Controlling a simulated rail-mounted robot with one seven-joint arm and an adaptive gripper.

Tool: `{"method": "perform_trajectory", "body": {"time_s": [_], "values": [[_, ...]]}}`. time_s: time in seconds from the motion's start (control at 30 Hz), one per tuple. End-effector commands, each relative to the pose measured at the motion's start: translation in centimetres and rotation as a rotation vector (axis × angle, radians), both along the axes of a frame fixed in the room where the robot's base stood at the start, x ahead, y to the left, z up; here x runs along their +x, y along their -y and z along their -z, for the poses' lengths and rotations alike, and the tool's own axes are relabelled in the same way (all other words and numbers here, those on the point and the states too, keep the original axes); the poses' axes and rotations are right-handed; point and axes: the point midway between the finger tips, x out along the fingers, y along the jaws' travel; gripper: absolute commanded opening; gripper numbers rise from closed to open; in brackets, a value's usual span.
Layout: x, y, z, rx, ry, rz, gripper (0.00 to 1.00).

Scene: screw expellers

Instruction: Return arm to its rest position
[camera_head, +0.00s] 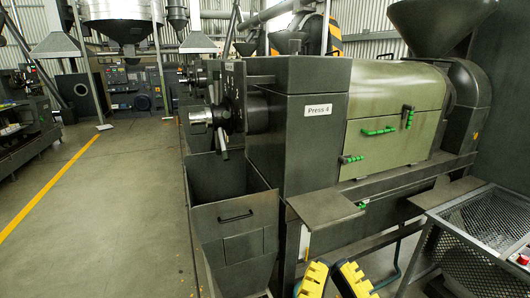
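My gripper (332,272) shows at the bottom edge, right of centre, as two yellow fingers with dark edges. The fingers stand apart and nothing shows between them. The rest of my arm is out of view below. The gripper appears in front of the base of a large dark press labelled "Press 4" (318,110). I cannot tell from this view whether it touches anything.
The press has a green cover (395,115) with green handles and a small side shelf (323,207). A dark bin (235,225) stands at its front end. A mesh-topped frame (485,235) is at right. Open floor (115,215) with a yellow line lies left.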

Motion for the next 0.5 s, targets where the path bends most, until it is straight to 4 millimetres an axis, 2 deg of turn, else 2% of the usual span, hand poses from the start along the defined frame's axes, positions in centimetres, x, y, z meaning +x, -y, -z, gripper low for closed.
{"method": "perform_trajectory", "body": {"time_s": [0.03,0.1,0.27,0.5], "values": [[-0.1,0.0,-2.0,-0.063,0.003,0.026,0.0],[0.0,0.0,-5.5,-0.051,0.0,0.022,0.0],[0.0,0.1,-11.5,-0.047,-0.003,0.021,0.0],[0.1,0.1,-22.3,-0.043,-0.005,0.022,0.0]]}}
